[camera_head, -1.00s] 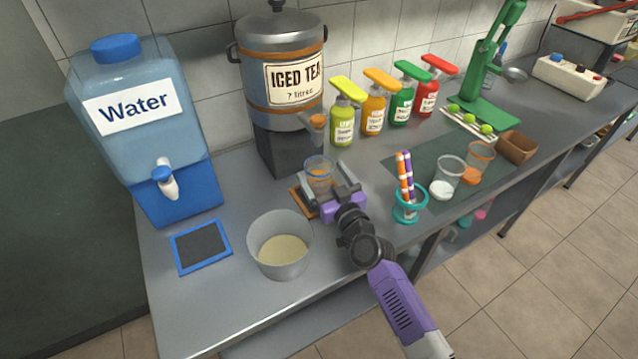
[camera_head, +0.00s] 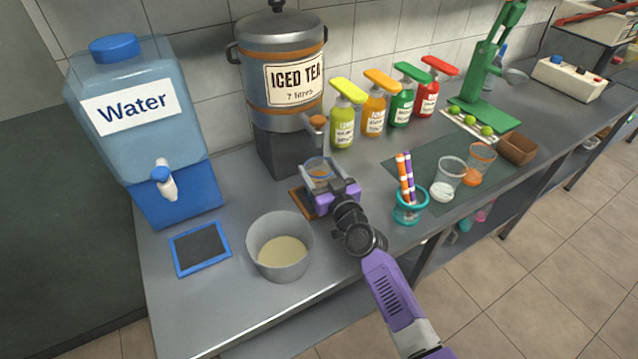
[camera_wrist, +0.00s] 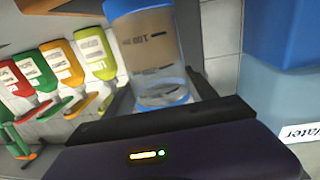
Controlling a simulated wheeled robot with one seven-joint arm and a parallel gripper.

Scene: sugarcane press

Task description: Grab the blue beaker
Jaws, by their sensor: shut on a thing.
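The blue beaker (camera_head: 317,167) is a clear cup with a blue rim and brownish contents. In the head view it is under the tap of the iced tea dispenser (camera_head: 283,85), above a brown mat (camera_head: 304,204). My gripper (camera_head: 322,178) is shut on the beaker, with its jaws on either side of it. In the wrist view the beaker (camera_wrist: 150,55) shows upside down between the jaws, with blue bands and dark markings. My gripper partly hides it in the head view.
A grey pot (camera_head: 280,247) stands in front at the left. A straw holder (camera_head: 410,205), a white-rimmed beaker (camera_head: 447,180) and an orange beaker (camera_head: 478,163) are to the right. Syrup bottles (camera_head: 343,125) stand behind. A water tank (camera_head: 145,130) is at the left.

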